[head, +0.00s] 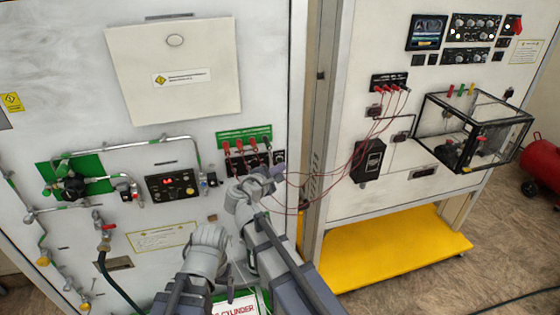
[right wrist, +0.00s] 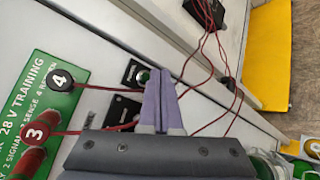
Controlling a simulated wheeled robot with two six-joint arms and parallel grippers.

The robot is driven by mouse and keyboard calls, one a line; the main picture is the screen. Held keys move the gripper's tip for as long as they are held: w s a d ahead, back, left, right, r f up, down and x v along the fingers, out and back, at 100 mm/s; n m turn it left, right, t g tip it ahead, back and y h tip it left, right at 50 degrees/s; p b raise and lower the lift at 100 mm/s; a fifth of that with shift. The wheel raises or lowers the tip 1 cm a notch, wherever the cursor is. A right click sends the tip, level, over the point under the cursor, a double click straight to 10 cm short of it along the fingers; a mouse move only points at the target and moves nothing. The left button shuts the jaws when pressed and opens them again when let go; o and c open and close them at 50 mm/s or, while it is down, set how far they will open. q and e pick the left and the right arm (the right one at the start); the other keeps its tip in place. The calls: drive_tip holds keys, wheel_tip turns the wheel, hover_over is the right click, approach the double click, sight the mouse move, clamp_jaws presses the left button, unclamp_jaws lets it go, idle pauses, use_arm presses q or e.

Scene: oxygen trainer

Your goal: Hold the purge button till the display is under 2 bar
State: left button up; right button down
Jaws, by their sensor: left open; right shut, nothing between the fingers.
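My right gripper (head: 272,174) is in front of the white panel, just below the green socket strip (head: 244,137). In the right wrist view its purple fingers (right wrist: 158,76) are shut with nothing between them. Their tips are beside a small black plate with a round silver-rimmed button (right wrist: 138,75); I cannot tell whether they touch it, or whether it is the purge button. My left gripper (head: 211,236) is open and empty, lower in front of the panel; its fingers are hard to make out. A black control box (head: 172,186) has small lights and knobs; no pressure reading is legible.
Red leads (head: 328,165) run from the socket strip to the right cabinet, close to my right gripper. Pipes and valves (head: 70,188) cover the panel's left side. A yellow shelf (head: 390,248) and a clear box (head: 470,130) are at the right.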

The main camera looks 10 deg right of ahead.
drive_tip(key=shift+w, duration=0.2)
idle(0.7)
drive_tip(key=shift+w, duration=0.25)
drive_tip(key=shift+w, duration=0.4)
idle(2.2)
drive_tip(key=shift+s, duration=0.85)
drive_tip(key=s, duration=0.5)
idle(0.3)
drive_tip(key=shift+f, duration=0.1)
